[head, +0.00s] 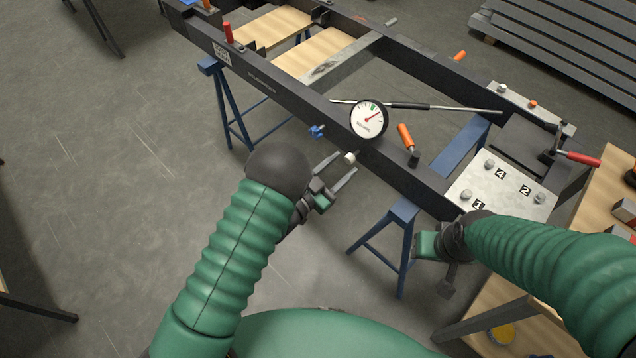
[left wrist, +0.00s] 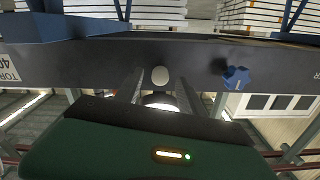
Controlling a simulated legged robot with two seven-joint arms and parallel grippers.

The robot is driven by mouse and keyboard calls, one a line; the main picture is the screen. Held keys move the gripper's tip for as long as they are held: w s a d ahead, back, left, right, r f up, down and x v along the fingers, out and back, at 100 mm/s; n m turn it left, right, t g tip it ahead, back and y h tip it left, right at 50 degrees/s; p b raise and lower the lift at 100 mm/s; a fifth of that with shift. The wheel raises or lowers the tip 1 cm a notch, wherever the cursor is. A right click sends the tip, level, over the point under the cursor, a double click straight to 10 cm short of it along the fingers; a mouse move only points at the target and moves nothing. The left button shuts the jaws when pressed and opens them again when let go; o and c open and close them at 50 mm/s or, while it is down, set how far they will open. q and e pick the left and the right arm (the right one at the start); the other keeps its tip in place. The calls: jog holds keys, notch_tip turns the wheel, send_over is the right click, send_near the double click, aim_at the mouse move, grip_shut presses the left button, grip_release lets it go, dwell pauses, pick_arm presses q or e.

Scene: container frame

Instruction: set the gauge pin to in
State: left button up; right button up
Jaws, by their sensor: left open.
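The gauge pin appears to be the small pale round knob (head: 350,157) on the near side face of the dark frame beam, below the white dial gauge (head: 367,119). My left gripper (head: 341,169) is open, with its fingertips close to the knob. In the left wrist view the knob (left wrist: 160,76) shows centred between the tips of the two spread fingers (left wrist: 158,88). I cannot tell if the fingers touch it. My right gripper (head: 440,262) hangs near the frame's lower right corner, partly hidden by its own wrist; its fingers are unclear.
A blue star knob (head: 316,131) sits on the same beam, left of the pin. Orange handles (head: 405,138) and a red one (head: 228,33) stand on the frame (head: 290,92). Blue trestles (head: 398,225) support it. A numbered plate (head: 503,182) lies at right.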

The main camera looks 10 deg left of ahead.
pick_arm(q)
jog(key=v, duration=1.2)
jog(key=shift+s+a, duration=0.2)
jog(key=shift+s, duration=0.05)
